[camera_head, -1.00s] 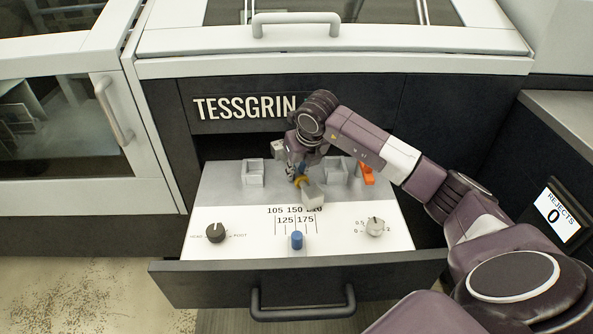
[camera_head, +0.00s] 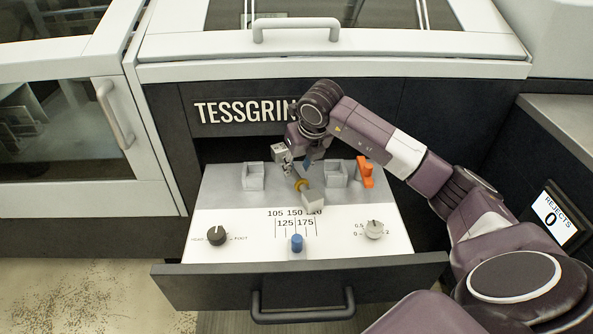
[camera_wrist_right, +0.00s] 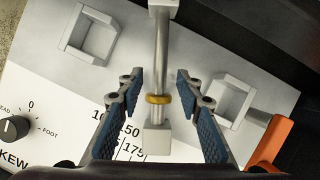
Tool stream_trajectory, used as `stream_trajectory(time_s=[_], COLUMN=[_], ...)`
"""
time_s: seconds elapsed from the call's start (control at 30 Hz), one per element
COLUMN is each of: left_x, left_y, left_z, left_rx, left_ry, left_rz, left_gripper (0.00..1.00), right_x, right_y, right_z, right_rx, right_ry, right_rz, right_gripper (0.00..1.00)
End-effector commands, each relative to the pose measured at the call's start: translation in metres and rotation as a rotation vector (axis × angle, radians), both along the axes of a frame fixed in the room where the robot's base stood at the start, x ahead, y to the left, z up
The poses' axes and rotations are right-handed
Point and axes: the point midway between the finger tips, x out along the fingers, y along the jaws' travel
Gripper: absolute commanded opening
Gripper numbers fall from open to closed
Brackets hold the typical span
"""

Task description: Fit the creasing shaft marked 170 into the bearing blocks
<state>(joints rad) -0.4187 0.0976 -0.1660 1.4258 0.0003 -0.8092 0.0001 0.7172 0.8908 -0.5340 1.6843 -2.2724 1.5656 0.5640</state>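A metal shaft (camera_head: 291,170) with a gold ring and a square block at each end lies diagonally over the drawer panel; it also shows in the right wrist view (camera_wrist_right: 161,65). I see no 170 marking on it. Two light grey bearing blocks, the left one (camera_head: 253,176) and the right one (camera_head: 336,175), stand on the panel and look empty. My right gripper (camera_head: 298,164) is over the shaft. In the right wrist view its blue-padded fingers (camera_wrist_right: 158,90) are apart, one on each side of the shaft, with gaps showing. My left gripper is out of view.
An orange lever (camera_head: 364,172) stands just right of the right bearing block. A dark knob (camera_head: 216,235), a blue knob (camera_head: 297,242) and a grey knob (camera_head: 375,229) sit on the white front part. The open drawer's front (camera_head: 205,284) has a handle.

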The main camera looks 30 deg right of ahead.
Motion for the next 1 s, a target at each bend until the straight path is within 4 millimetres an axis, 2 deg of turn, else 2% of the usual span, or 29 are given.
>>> stream_trajectory(time_s=[0.03,0.2,0.4,0.6,1.0], left_x=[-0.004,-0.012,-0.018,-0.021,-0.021], left_y=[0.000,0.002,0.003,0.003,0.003], left_z=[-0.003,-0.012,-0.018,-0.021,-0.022], left_rx=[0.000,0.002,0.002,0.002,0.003], left_ry=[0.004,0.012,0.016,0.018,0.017], left_rz=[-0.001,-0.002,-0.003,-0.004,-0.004], left_gripper=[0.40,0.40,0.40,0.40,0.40], right_x=[-0.004,-0.019,-0.031,-0.035,-0.035], right_y=[0.000,0.003,0.005,0.006,0.006], right_z=[0.015,0.051,0.077,0.085,0.085], right_rx=[-0.003,-0.002,-0.001,-0.001,0.000], right_ry=[-0.004,-0.004,-0.001,0.002,0.002], right_rz=[0.000,0.001,-0.001,0.000,0.000], right_gripper=[0.33,0.33,0.33,0.33,0.33])
